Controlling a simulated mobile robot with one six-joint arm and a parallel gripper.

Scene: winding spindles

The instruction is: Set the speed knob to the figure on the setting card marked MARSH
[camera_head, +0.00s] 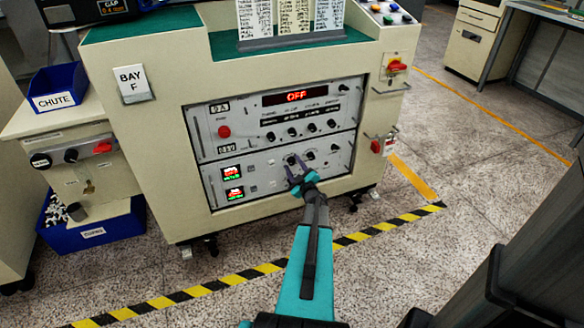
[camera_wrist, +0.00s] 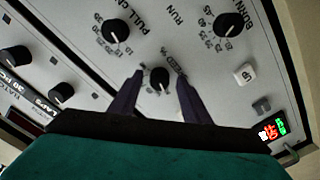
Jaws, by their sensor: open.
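In the wrist view a small black knob (camera_wrist: 159,79) with a pale pointer line sits between my two fingertips. The label beside it is partly hidden and ends in "ED %". My gripper (camera_wrist: 160,74) is open, one finger on each side of the knob; I cannot tell how deep the tips reach. In the head view my gripper (camera_head: 298,164) is at the lower panel (camera_head: 255,181) of the cream machine and covers that knob. Three white setting cards (camera_head: 293,15) stand in a holder on top; their print is too small to read.
Neighbouring knobs marked "PULL" (camera_wrist: 116,30) and "BURN" (camera_wrist: 228,24) lie close to my fingers. A square white button (camera_wrist: 246,73) is to the right. The upper panel's display (camera_head: 296,97) reads OFF. A red-handled switch (camera_head: 397,66) is on the machine's right side.

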